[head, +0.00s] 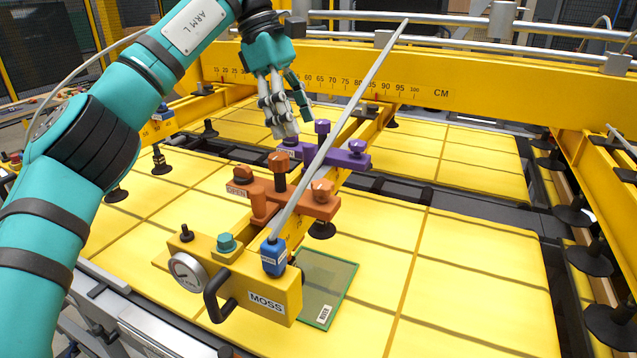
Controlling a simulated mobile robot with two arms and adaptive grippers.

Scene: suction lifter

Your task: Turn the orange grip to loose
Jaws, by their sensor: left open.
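The orange grip (285,201) sits across the yellow beam of the lifter, with several orange knobs on top. One orange knob (321,190) stands at its right end and another (243,174) at its left end. A small label by the left end reads OPEN. A grey rod passes in front of part of the grip. My left gripper (294,126) is open and empty, pointing down. In the picture it is above and behind the orange grip, close to the purple grip (345,157). I cannot tell whether it touches the purple one. My right gripper is not in view.
A yellow block labelled MOSS (265,302) with a gauge (187,272), a black handle and a blue fitting (273,257) stands in front. The long grey rod (345,115) slants up from it. Black suction cups (599,255) line the right. Yellow panels lie below.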

